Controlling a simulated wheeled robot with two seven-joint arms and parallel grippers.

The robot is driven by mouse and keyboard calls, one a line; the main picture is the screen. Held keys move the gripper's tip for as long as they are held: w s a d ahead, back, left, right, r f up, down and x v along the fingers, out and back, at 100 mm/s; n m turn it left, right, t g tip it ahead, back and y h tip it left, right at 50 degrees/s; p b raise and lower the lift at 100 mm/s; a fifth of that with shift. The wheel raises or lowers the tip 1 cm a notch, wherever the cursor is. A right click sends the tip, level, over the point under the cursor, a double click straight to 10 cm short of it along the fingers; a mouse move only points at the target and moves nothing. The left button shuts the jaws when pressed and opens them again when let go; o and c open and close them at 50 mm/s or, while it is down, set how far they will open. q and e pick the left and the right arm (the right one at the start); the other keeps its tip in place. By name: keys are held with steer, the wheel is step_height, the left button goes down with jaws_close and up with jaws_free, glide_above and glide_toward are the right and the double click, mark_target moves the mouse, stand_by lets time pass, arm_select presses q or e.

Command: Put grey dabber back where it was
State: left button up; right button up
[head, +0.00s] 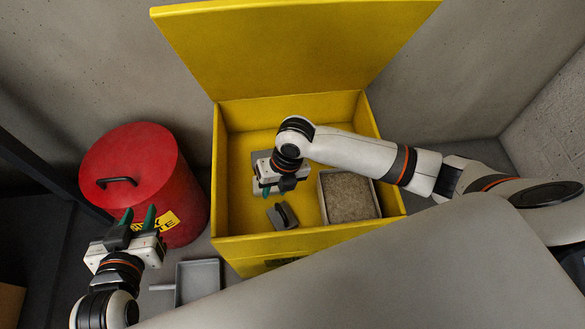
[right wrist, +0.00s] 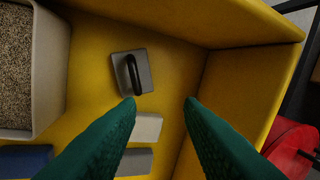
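The grey dabber (head: 283,217), a grey block with a dark handle, lies on the floor of the open yellow box (head: 318,244), near its front wall. In the right wrist view the dabber (right wrist: 147,70) lies flat, handle up, beyond the fingertips. My right gripper (head: 271,189) is inside the box, just behind the dabber in the head view. Its green fingers (right wrist: 159,103) are spread, with nothing between them, and do not appear to touch the dabber. My left gripper (head: 139,217) is open and empty, outside the box at the left.
A bin of grainy material (head: 348,198) stands in the box's right side. White (right wrist: 146,127), grey (right wrist: 135,162) and blue (right wrist: 25,161) blocks lie near my right fingers. A red lidded can (head: 135,165) and a grey dustpan-like tray (head: 198,281) are outside. The lid (head: 290,45) is up.

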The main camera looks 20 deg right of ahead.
steer(key=s+a+r+m+t+y, duration=0.2)
steer(key=a+r+m+t+y, duration=0.35)
steer(key=m, duration=0.75)
steer(key=d+r+m+t+h, duration=0.3)
steer(key=d+r+m, duration=0.1)
steer(key=m, duration=0.6)
steer(key=s+d+r+m+t+h, duration=0.1)
steer(key=d+r+m+t+h, duration=0.2)
steer(key=d+m, duration=0.3)
steer(key=r+m+t, duration=0.1)
steer(key=m, duration=0.3)
steer(key=shift+d, duration=0.35)
